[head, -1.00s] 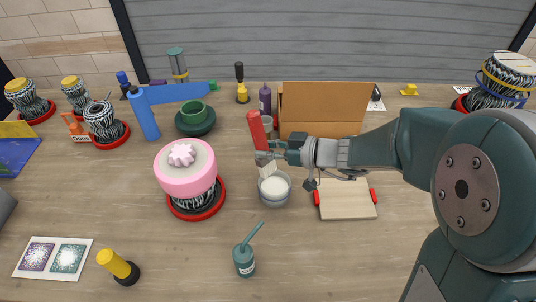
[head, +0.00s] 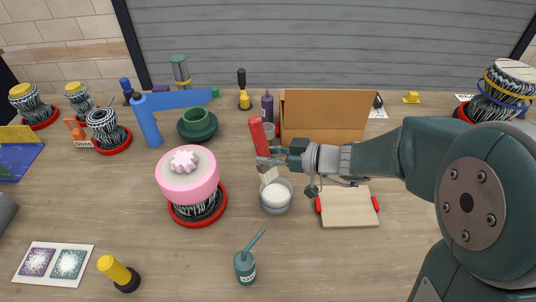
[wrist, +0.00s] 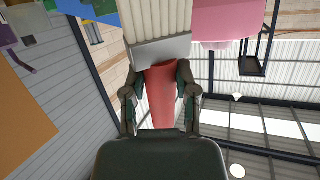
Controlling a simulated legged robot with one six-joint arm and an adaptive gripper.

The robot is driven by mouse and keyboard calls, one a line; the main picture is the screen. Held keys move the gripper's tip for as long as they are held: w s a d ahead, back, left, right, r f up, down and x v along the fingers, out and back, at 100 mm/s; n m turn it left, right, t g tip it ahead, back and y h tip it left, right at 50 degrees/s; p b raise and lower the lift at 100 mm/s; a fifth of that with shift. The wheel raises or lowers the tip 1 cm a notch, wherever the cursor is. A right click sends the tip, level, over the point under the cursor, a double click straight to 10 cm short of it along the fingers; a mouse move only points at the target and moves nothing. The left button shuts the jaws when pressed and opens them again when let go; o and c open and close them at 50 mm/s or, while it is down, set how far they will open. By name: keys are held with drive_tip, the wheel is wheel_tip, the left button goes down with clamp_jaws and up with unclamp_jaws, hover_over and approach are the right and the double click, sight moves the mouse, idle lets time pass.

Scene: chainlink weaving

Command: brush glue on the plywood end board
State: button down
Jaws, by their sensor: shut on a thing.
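My gripper (head: 274,158) is shut on a brush with a red handle (head: 259,136), held nearly upright. Its pale bristles (head: 269,175) point down, just above or at the rim of a grey pot (head: 276,208) holding white glue (head: 277,194). I cannot tell whether the bristles touch the glue. In the wrist view the red handle (wrist: 161,98) sits between both fingers, with a silver band and cream bristles (wrist: 160,22) beyond. The plywood board (head: 348,210) lies flat on the table at right of the pot, with red clamps (head: 376,204) at its sides.
A pink-topped drum (head: 188,180) in a red ring stands left of the pot. A teal bottle (head: 245,267) stands in front. An open cardboard box (head: 323,117) stands behind my gripper. Drums and tools line the back left.

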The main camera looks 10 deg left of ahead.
sight(264, 140)
drive_tip(key=shift+r, duration=2.4)
drive_tip(key=shift+f, duration=0.1)
